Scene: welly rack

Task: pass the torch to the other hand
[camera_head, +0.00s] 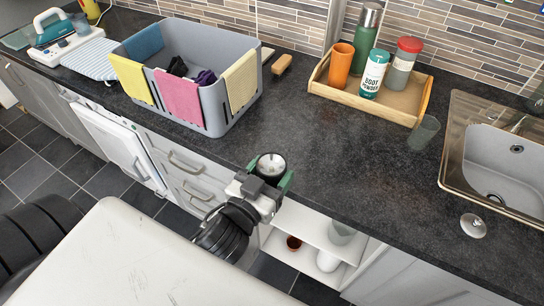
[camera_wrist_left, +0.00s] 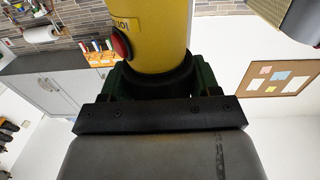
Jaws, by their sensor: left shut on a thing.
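The torch shows in the left wrist view as a yellow cylinder (camera_wrist_left: 155,35) with a red button on its side and a dark lower part. In the head view only its round end (camera_head: 270,165), pale with a dark rim, shows between the jaws. My left gripper (camera_head: 268,177) is shut on the torch, near the counter's front edge. Its green-edged fingers also show on both sides of the torch in the left wrist view (camera_wrist_left: 153,84). The rest of the torch is hidden in the head view. My right gripper is in neither view.
A grey basket (camera_head: 226,112) with cloths over its rim stands on the dark counter (camera_head: 330,140). A wooden tray (camera_head: 375,101) holds several bottles and an orange cup. A clear glass (camera_head: 424,133) stands left of the sink (camera_head: 500,165). The middle counter is clear.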

